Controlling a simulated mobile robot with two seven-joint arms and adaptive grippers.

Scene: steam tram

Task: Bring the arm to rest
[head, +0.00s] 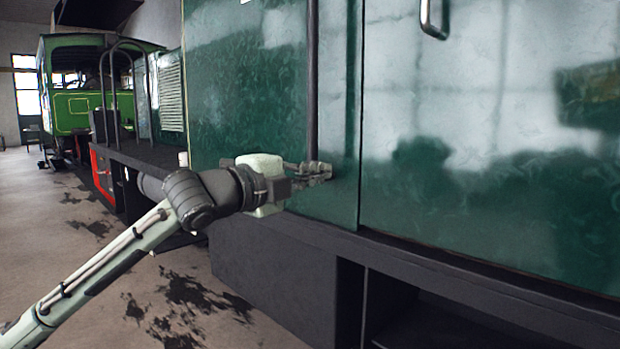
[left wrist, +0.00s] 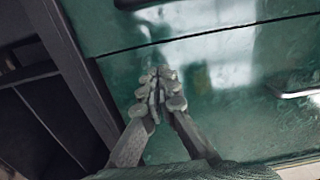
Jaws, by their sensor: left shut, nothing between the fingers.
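My left arm (head: 100,268) comes in from the lower left in the head view. My left gripper (head: 322,172) is at the dark green side panel (head: 270,110) of the vehicle, by a dark vertical bar (head: 312,80). In the left wrist view the gripper's fingertips (left wrist: 158,80) are together with nothing between them, in front of the green panel. I cannot tell whether the fingertips touch the panel. My right gripper is not in view.
A metal handle (head: 433,20) sits high on the right green panel (head: 480,170); a handle also shows in the left wrist view (left wrist: 300,90). A dark ledge (head: 450,275) runs below. A green tram (head: 75,105) stands behind left. The stained floor (head: 50,215) is open at left.

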